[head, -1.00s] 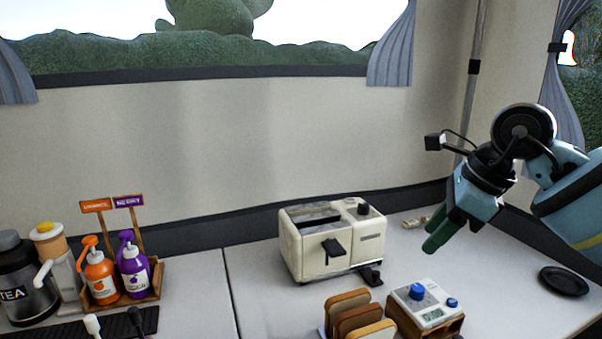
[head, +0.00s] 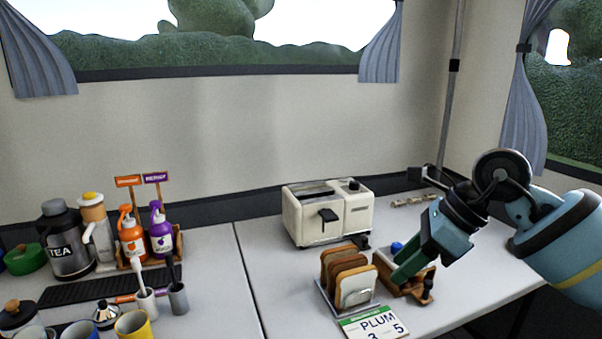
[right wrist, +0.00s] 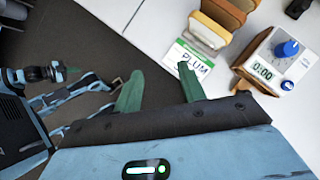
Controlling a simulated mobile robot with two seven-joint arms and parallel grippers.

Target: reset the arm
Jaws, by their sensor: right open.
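My right gripper (head: 404,274) comes in from the right in the head view, above the table's right part and in front of the timer's wooden stand. In the right wrist view its two green fingers (right wrist: 158,88) are spread apart with nothing between them. My right arm is bent, with its blue links at the right edge of the head view. My left gripper does not show in the head view; a blue arm part at the left of the right wrist view looks like mine.
A toaster (head: 328,215), a rack of bread slices (head: 345,275) and a PLUM card (head: 374,323) stand near the gripper. The timer (right wrist: 283,55) shows 0:00. Bottles, a tea flask (head: 68,240) and cups (head: 133,324) stand at left. Table between is clear.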

